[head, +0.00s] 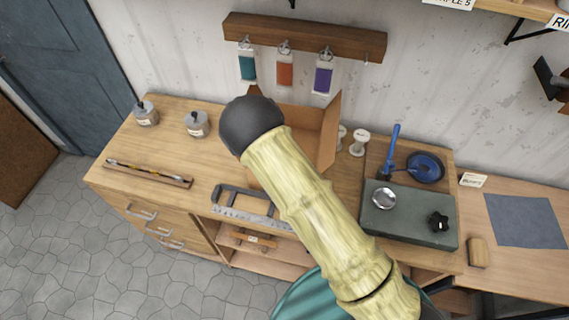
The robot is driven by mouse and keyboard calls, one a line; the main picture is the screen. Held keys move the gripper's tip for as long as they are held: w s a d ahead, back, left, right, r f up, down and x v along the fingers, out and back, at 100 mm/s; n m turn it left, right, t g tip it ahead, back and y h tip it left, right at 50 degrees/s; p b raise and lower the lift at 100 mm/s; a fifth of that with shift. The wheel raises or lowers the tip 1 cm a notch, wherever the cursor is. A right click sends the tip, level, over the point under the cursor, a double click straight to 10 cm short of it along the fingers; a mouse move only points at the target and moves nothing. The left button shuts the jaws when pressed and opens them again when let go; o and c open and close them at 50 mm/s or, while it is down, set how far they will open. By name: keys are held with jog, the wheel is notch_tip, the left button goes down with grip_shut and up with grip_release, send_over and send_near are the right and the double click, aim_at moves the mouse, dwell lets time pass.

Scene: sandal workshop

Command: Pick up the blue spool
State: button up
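A round dark-blue thing (425,167) lies on the wooden board at the right of the workbench. It looks like a spool seen from its end, but I cannot be sure. A blue upright handle (393,146) stands just left of it, and a thin dark line runs between them. Two pale spools (359,143) stand further left, beside the cardboard box. My arm, with a bamboo-like link and a black rounded end, crosses the middle of the view and hides part of the bench and box. My gripper is not in view.
A grey-green slab (407,215) with a metal dish (383,198) and a black knob (438,222) lies in front of the blue thing. An open cardboard box (316,128) stands at the back. Two grey jars (197,125) stand left. A wall rack (305,38) holds coloured swatches.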

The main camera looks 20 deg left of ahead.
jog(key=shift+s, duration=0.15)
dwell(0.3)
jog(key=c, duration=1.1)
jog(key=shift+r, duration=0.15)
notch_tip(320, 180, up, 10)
jog(key=b, duration=0.2)
jog(key=shift+b, duration=0.3)
